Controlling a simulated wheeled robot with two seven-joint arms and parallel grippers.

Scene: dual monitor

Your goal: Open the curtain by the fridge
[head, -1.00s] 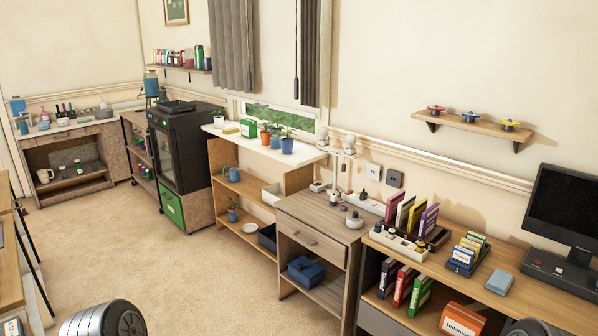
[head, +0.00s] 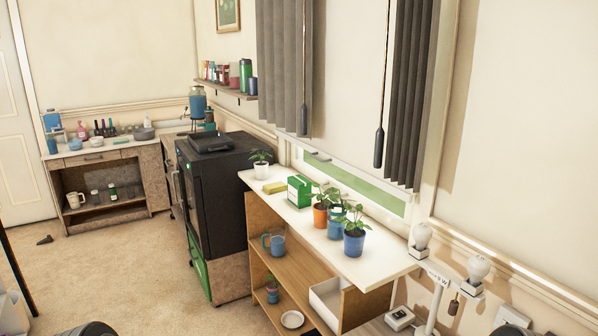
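A dark grey pleated curtain (head: 283,65) hangs at the left side of the window, on the side towards the black fridge (head: 222,190). A second grey curtain (head: 412,95) hangs at the right side. A cord with a dark weight (head: 303,121) hangs by the left curtain, and another dark weight (head: 378,148) hangs by the right one. A pale panel (head: 345,75) fills the space between the curtains, with a strip of green showing below it. Neither gripper is in view; only small dark parts of my arms show at the bottom edge.
A white-topped shelf unit (head: 385,268) with potted plants, a green box (head: 299,191) and a yellow sponge stands below the window. Two white bulb lamps (head: 421,238) stand to its right. The carpet (head: 140,270) left of the fridge and shelf is largely clear.

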